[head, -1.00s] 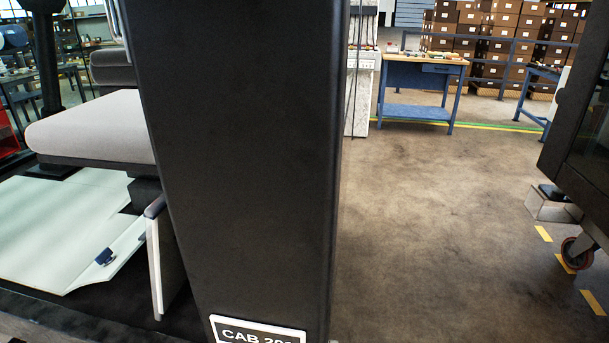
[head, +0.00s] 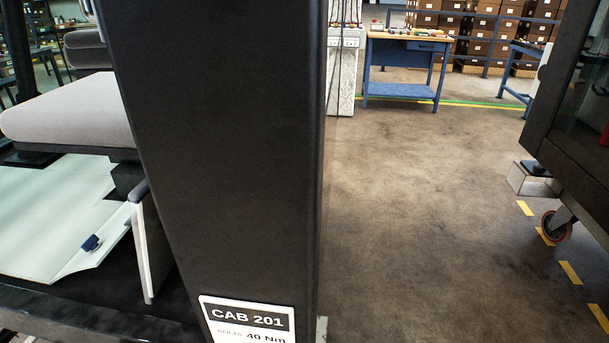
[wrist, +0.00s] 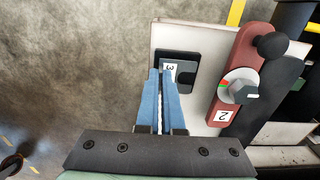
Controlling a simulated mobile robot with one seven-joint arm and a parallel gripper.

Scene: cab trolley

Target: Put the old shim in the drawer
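In the wrist view my gripper (wrist: 163,75) has its two blue fingers close together, with a thin pale strip of gap between them. Their tips overlap the lower left of a dark slotted plate (wrist: 184,58) with a white label marked 3, perhaps a shim. I cannot tell whether the fingers hold it or only hang over it. In the head view a blue workbench with a wooden top has a drawer (head: 425,46) under the top, apparently closed. My gripper is not visible in the head view.
A black post (head: 220,150) with a CAB 201 sign (head: 246,318) blocks the centre-left. A seat (head: 70,108) is behind it. A wheeled dark frame (head: 570,135) stands right; open floor (head: 430,200) lies between. A red lever (wrist: 243,70) labelled 2 sits beside the slotted plate.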

